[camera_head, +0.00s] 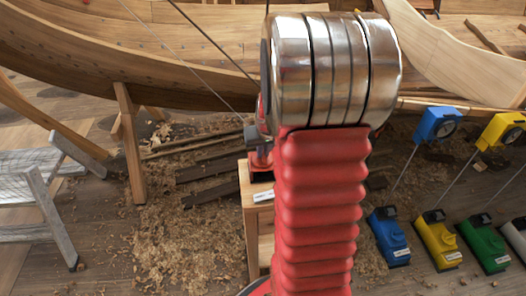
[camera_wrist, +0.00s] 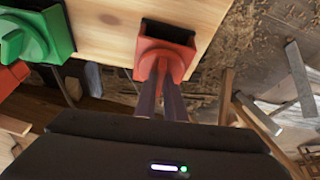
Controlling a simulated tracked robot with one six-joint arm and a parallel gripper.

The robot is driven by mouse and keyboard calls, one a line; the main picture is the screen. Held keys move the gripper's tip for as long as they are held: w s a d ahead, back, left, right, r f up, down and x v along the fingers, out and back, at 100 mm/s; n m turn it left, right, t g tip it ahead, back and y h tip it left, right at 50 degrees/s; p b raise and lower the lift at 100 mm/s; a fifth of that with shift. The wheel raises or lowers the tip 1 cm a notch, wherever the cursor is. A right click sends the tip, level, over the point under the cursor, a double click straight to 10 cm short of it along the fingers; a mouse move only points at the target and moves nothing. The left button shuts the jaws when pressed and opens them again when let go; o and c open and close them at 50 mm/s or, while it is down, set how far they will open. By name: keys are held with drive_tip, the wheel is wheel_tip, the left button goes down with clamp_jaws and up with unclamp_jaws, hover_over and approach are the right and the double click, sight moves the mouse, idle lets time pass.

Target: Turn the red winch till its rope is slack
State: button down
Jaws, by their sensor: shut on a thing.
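The red winch (camera_wrist: 165,42) sits on a pale wooden top in the wrist view, with a dark opening in its housing and a red knob-like part facing me. My gripper (camera_wrist: 160,82) is shut on that part, its two dark fingers on either side. In the head view, part of the red winch (camera_head: 261,160) shows on a wooden stand (camera_head: 257,215), mostly hidden behind my arm. Thin lines (camera_head: 216,45) run down towards it from the upper left and look straight. I cannot tell which one is the winch's rope.
A green winch (camera_wrist: 35,38) stands beside the red one in the wrist view. Blue (camera_head: 388,236), yellow (camera_head: 438,240) and green (camera_head: 484,246) units stand at the right. A wooden hull (camera_head: 120,55) spans the back. A metal trestle (camera_head: 48,205) stands left; shavings cover the floor.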

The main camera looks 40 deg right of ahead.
drive_tip(key=shift+n, duration=0.4)
drive_tip(key=shift+d+n+t+y, duration=0.15)
drive_tip(key=shift+n+t+y, duration=0.45)
drive_tip(key=shift+n, duration=1.2)
drive_tip(key=shift+d+n+g+y, duration=0.1)
drive_tip(key=shift+n+g+y, duration=0.2)
drive_tip(key=shift+n+y, duration=0.9)
drive_tip(key=shift+n+h, duration=0.3)
drive_tip(key=shift+n, duration=0.3)
drive_tip(key=c, duration=1.8)
unclamp_jaws()
drive_tip(key=shift+c, duration=0.2)
drive_tip(key=shift+s+r, duration=0.1)
drive_tip(key=shift+r, duration=0.05)
drive_tip(key=v, duration=1.3)
drive_tip(key=shift+r, duration=0.2)
